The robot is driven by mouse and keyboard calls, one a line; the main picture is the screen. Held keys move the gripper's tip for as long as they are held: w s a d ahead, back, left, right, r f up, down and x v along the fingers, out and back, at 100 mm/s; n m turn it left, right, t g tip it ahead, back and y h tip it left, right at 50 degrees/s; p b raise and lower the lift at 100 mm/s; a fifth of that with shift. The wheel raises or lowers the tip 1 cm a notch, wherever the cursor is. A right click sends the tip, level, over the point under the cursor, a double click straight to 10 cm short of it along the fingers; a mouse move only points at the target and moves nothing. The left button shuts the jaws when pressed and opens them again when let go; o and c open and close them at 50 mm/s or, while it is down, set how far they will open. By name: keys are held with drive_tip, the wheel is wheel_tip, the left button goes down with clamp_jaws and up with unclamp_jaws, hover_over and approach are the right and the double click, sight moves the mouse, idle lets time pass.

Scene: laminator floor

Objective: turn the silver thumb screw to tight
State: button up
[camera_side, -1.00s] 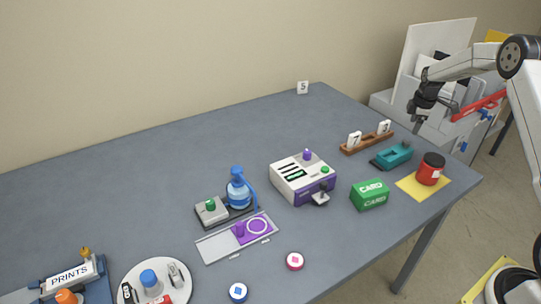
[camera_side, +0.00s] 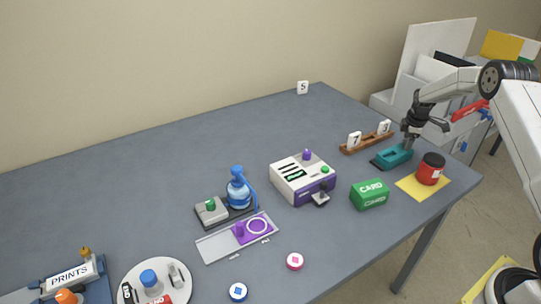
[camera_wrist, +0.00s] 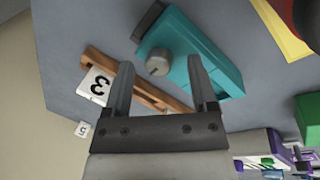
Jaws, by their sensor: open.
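The silver thumb screw (camera_wrist: 157,62) is a small round grey knob on the teal device (camera_wrist: 200,55) in the wrist view. In the side view the teal device (camera_side: 394,157) stands near the table's right end; I cannot make out the screw there. My gripper (camera_side: 408,143) is above the device, pointing down. In the wrist view my gripper (camera_wrist: 161,64) is open, and the screw appears between its two fingertips. Nothing is held. I cannot tell how far the fingertips are above the screw, or whether it is tight.
A wooden rack (camera_side: 367,143) with number tags is just left of the device. A red jar (camera_side: 430,169) on a yellow sheet (camera_side: 407,186) stands close on the right. A green card box (camera_side: 369,194) is in front. The back left of the table is clear.

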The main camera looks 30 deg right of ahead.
clamp_jaws()
idle(0.3)
